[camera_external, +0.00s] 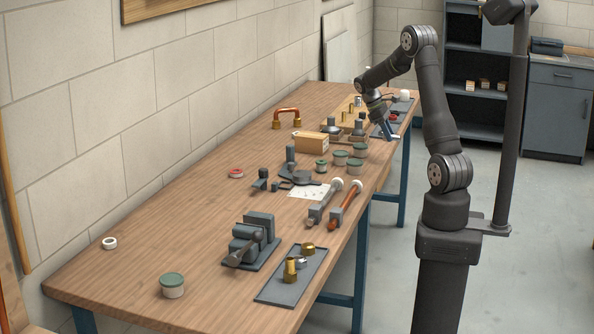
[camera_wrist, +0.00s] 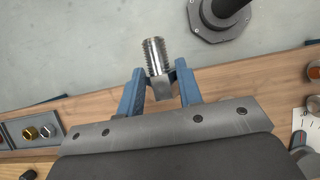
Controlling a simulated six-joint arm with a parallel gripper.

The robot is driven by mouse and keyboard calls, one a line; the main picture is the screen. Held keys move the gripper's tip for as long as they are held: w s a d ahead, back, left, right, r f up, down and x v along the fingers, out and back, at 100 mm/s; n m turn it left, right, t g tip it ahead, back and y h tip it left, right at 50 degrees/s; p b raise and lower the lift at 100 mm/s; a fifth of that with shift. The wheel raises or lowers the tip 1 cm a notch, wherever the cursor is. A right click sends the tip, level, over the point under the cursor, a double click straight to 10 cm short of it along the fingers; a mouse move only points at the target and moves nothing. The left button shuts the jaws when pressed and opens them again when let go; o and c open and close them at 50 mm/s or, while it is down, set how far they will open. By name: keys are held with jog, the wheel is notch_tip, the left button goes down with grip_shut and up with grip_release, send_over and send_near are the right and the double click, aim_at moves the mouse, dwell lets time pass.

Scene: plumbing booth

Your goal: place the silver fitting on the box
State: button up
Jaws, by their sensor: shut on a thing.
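My gripper (camera_wrist: 160,72) is shut on the silver fitting (camera_wrist: 154,55), a threaded metal piece held between the blue fingers in the wrist view. Its threaded end points away from the palm. In the external view my gripper (camera_external: 386,129) is at the table's far right edge, and the fitting cannot be made out there. The brown box (camera_external: 311,143) sits on the table to the left of my gripper and nearer the camera, apart from it. The top of the box looks bare. I cannot identify the box in the wrist view.
Green-lidded tubs (camera_external: 356,165) stand between the box and the table's right edge. A copper pipe bend (camera_external: 286,117) lies behind the box. A vise (camera_external: 252,240), a front tray (camera_external: 277,291) and pipe pieces (camera_external: 345,205) are nearer. The left side of the table is mostly free.

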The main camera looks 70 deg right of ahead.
send_over(366, 166)
jog(key=w, duration=0.2)
notch_tip(366, 166, down, 6)
jog(key=shift+f, duration=1.95)
jog(key=shift+f, duration=0.15)
jog(key=o, duration=1.1)
jog(key=shift+o, duration=0.2)
jog(key=v, duration=1.1)
jog(key=shift+s, duration=0.15)
jog(key=shift+w+r, duration=0.3)
jog(key=shift+r, duration=0.35)
jog(key=shift+c, duration=0.5)
